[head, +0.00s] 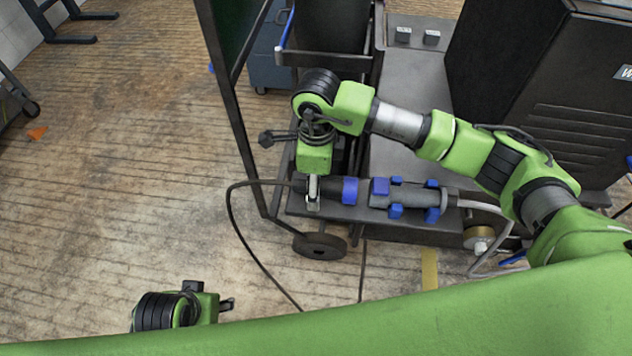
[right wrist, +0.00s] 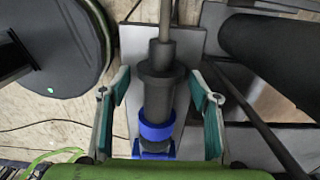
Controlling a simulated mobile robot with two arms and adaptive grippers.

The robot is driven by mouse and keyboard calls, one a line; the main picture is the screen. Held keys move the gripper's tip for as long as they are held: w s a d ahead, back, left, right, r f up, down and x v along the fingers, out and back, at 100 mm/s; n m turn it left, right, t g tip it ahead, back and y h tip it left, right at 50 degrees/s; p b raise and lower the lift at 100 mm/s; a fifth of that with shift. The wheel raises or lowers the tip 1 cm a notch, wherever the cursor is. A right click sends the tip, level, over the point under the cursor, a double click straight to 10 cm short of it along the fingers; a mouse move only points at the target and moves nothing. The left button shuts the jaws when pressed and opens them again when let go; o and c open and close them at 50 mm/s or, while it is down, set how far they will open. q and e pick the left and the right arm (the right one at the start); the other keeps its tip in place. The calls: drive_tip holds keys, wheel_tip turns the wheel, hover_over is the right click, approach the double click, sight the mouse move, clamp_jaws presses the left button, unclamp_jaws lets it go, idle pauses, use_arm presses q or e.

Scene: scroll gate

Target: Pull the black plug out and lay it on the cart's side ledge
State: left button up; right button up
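The black plug (head: 327,188) with a blue ring (head: 349,190) lies in line with the grey socket (head: 408,197) with blue latches, at the cart's near side. The plug appears joined to the socket; the exact seam is unclear. Its black cable (head: 240,188) leaves to the left. The cart's side ledge (head: 295,205) runs beneath them. My right gripper (head: 313,192) is over the plug's cable end. In the right wrist view, its teal-padded fingers stand apart on both sides of the plug (right wrist: 160,92), with gaps. My left gripper (head: 227,304) is low at left, its opening unclear.
A cart wheel (head: 320,245) sits below the ledge. A dark upright frame post (head: 232,100) rises left of my right gripper. A large black case (head: 540,90) stands on the right. The wooden floor (head: 130,150) at left is mostly clear.

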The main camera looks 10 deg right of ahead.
wheel_tip(320, 180, up, 12)
idle(0.6)
